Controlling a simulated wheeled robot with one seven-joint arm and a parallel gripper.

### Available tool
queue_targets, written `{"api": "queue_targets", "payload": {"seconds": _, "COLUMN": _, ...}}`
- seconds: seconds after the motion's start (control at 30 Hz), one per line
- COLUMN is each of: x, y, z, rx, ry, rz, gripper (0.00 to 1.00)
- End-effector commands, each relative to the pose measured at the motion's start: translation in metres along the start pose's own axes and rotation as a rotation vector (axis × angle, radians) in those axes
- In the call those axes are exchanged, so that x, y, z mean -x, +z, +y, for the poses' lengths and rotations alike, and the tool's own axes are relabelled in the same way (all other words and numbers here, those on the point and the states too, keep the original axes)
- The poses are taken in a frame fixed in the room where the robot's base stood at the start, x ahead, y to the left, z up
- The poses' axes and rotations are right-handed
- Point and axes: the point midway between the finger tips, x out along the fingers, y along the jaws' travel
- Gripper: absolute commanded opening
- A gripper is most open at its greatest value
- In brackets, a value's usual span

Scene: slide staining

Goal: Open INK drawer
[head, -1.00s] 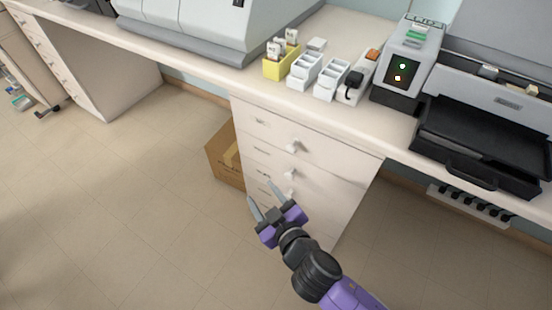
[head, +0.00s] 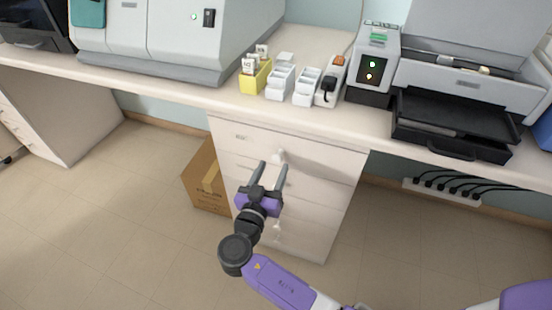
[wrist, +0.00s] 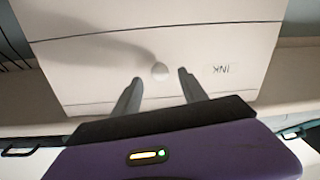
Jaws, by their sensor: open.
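The drawer cabinet below the bench has several shut drawers. The INK drawer (wrist: 215,55) fills the wrist view, its label upside down at the right of a round white knob (wrist: 160,71). In the head view the top drawer front (head: 310,162) carries a white knob (head: 278,155). My gripper (head: 273,166) is open in front of the upper drawers, with its fingertips close to that knob. In the wrist view my gripper (wrist: 160,74) has a fingertip on either side of the knob, with gaps; I cannot tell whether the tips reach around it.
A cardboard box (head: 204,180) stands on the floor left of the cabinet. The bench (head: 345,128) above holds a yellow holder (head: 255,77), white trays (head: 281,82) and a printer (head: 455,110). Floor at the left front is clear.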

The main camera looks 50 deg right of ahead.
Motion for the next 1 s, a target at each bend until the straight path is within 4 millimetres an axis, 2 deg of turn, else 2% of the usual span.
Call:
{"api": "queue_targets", "payload": {"seconds": 0.1, "x": -0.02, "y": -0.001, "z": 0.0, "rx": 0.0, "ry": 0.001, "rz": -0.001, "gripper": 0.5}}
{"api": "queue_targets", "payload": {"seconds": 0.3, "x": -0.041, "y": -0.001, "z": -0.001, "rx": 0.001, "ry": -0.001, "rz": 0.0, "gripper": 0.5}}
{"api": "queue_targets", "payload": {"seconds": 0.67, "x": -0.047, "y": 0.0, "z": -0.001, "rx": 0.002, "ry": -0.003, "rz": 0.0, "gripper": 0.5}}
{"api": "queue_targets", "payload": {"seconds": 0.93, "x": -0.047, "y": 0.0, "z": -0.001, "rx": 0.002, "ry": -0.003, "rz": 0.0, "gripper": 0.0}}
{"api": "queue_targets", "payload": {"seconds": 1.0, "x": -0.047, "y": 0.0, "z": -0.001, "rx": 0.002, "ry": -0.003, "rz": 0.0, "gripper": 0.0}}
